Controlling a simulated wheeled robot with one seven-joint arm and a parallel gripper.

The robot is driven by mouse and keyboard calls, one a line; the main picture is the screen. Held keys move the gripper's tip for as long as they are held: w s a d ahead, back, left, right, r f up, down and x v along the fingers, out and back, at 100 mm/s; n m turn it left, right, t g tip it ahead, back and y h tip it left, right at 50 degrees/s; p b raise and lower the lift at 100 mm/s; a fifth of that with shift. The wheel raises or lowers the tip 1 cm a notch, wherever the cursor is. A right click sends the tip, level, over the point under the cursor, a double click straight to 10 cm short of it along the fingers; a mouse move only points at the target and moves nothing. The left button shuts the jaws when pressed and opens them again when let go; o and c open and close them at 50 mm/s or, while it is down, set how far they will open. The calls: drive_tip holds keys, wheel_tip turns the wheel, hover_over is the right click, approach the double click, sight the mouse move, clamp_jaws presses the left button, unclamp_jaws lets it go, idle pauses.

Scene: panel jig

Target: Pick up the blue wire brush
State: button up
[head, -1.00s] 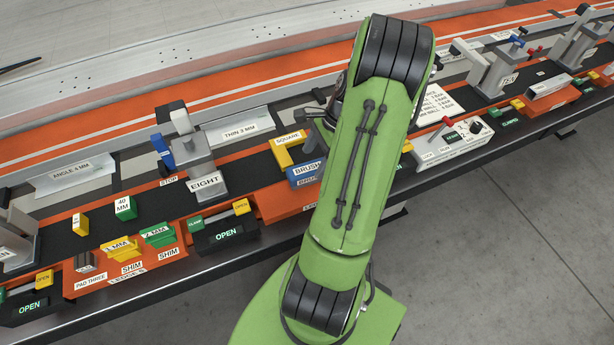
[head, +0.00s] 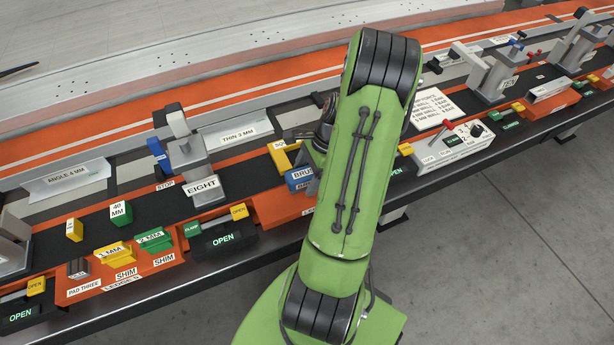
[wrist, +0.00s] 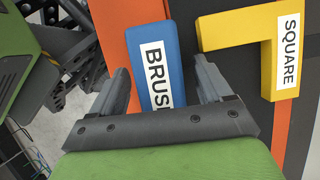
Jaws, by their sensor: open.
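The blue wire brush (wrist: 150,30) carries a white label reading BRUSH. In the wrist view it runs down between the two jaws of my gripper (wrist: 160,88), and its lower end is hidden behind the gripper body. The gripper is open, with a finger on each side of the brush and gaps between. I cannot tell how high the fingers are above it. In the head view only the left part of the blue brush (head: 299,180) shows, on an orange ledge; my green arm hides the rest and the gripper.
A yellow square (wrist: 245,27) lies just right of the brush. Left of the brush, a clamp labelled EIGHT (head: 203,180) stands on the rail, with a green-and-yellow OPEN box (head: 222,240) in front. Yellow and green shims (head: 155,240) sit further left.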

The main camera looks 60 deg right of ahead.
sight(307, 172)
drive_tip(key=c, duration=1.1)
wheel_tip(307, 172, up, 10)
drive_tip(key=p, duration=0.3)
drive_tip(key=shift+r, duration=0.25)
